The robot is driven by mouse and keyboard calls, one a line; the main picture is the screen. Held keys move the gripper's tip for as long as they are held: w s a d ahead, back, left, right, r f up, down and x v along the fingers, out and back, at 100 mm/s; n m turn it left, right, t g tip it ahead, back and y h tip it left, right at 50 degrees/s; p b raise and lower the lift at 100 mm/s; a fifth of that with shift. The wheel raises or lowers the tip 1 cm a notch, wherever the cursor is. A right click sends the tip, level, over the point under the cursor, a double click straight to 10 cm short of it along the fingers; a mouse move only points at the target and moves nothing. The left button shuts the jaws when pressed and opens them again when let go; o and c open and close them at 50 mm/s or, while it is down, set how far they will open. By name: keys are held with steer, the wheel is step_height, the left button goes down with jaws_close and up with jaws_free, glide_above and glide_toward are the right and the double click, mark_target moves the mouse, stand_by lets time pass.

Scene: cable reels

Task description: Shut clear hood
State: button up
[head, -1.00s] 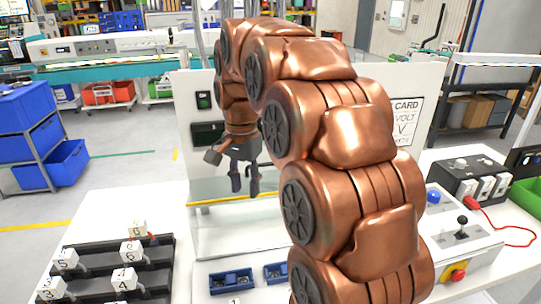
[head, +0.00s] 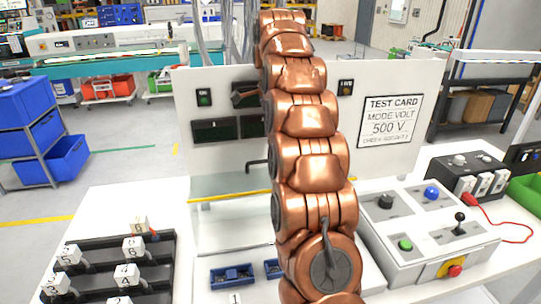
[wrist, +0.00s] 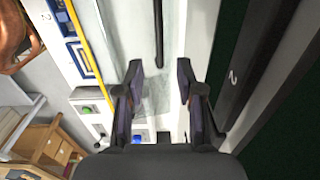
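The clear hood (head: 228,184) is a see-through panel with a yellow strip along its front edge, left of my arm in the head view. A dark bent bar (head: 257,163) shows by it; whether it belongs to the hood I cannot tell. In the wrist view the hood's clear surface (wrist: 133,40) lies beyond my fingers, with the yellow strip on the left and a dark bar (wrist: 158,35) ahead. My gripper (wrist: 160,72) is open, with nothing between its fingers. In the head view my arm hides the fingers and the hood's right part.
A white back panel (head: 360,150) with dark windows and a test card stands behind the hood. A control box (head: 425,240) with knobs and a joystick is at right. Blue holders (head: 232,277) lie in front. A black rack (head: 110,270) with numbered blocks is at left.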

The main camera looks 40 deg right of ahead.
step_height(320, 180, down, 3)
steer(key=shift+r+b, duration=0.1)
steer(key=shift+b, duration=0.7)
steer(key=shift+p, duration=0.5)
steer(key=shift+f+p, duration=0.55)
steer(key=shift+f, duration=1.6)
jaws_close()
